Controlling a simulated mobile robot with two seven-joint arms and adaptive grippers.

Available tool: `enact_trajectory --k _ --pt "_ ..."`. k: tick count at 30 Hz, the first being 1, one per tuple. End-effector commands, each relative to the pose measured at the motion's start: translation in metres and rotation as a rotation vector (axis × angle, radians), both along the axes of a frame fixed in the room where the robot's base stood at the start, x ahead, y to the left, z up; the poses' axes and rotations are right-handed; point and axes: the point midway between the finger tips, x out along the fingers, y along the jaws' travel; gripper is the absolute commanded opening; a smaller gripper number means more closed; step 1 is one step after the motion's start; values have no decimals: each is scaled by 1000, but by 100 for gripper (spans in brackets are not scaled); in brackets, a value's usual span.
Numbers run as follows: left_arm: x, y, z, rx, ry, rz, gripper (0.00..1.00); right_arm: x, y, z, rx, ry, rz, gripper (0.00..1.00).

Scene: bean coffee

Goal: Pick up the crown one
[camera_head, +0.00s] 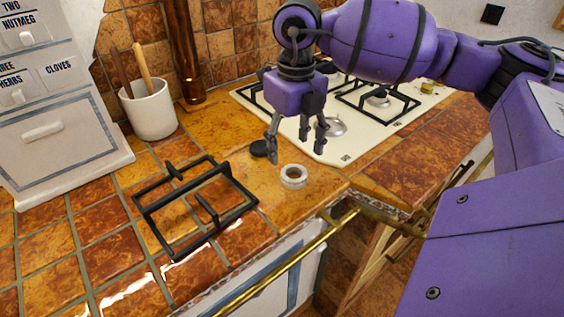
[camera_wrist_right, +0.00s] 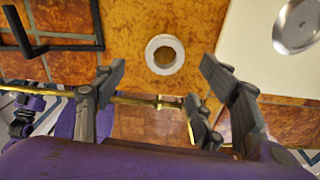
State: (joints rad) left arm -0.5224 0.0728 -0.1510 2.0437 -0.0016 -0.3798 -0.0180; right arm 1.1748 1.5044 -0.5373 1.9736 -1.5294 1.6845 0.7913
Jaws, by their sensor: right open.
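A small pale metal ring (camera_head: 293,176), which I take to be the crown, lies flat on the tiled counter near its front edge. It also shows in the right wrist view (camera_wrist_right: 165,54), just beyond and between my fingers. My right gripper (camera_head: 296,147) is open and empty, pointing down above the counter, just behind the ring in the head view. In the wrist view, its fingers (camera_wrist_right: 162,84) are spread apart and do not touch the ring.
A black burner cap (camera_head: 263,148) lies behind the ring. A black pan grate (camera_head: 140,203) lies on the counter to the left. The white hob (camera_head: 268,110) with grates stands at the back right. A white utensil pot (camera_head: 150,110) and drawer cabinet (camera_head: 50,140) stand left.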

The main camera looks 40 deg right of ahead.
Motion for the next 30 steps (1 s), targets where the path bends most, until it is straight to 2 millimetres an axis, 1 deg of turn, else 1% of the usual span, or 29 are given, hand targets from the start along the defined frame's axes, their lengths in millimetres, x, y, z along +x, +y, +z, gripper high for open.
enact_trajectory --k 1,4,9,12,15,18,21,26,27,30 --pt "-1 1 -1 1 3 1 40 0 -3 -1 -12 -2 -4 65" --pt "-6 2 -3 3 12 2 40 0 -5 -10 -18 -1 -6 65" --pt "-21 4 -7 6 40 9 40 0 -4 -29 -15 -2 -5 65" --pt "-26 5 -7 6 49 11 40 1 -3 -43 -15 -1 -5 65" --pt "-25 5 -6 5 48 12 40 1 -3 -59 -14 -2 -4 65" --pt "-21 5 -4 5 40 10 40 2 -3 -70 -14 -3 -5 65" --pt "-16 4 -2 4 30 9 40 2 -3 -75 -14 -4 -5 65" --pt "-13 4 1 3 23 9 40 2 -3 -75 -14 -4 -5 65" --pt "-13 4 1 3 22 9 40 2 -3 -75 -14 -4 -5 64" --pt "-13 4 2 3 22 9 40 2 -3 -75 -14 -4 -5 50"
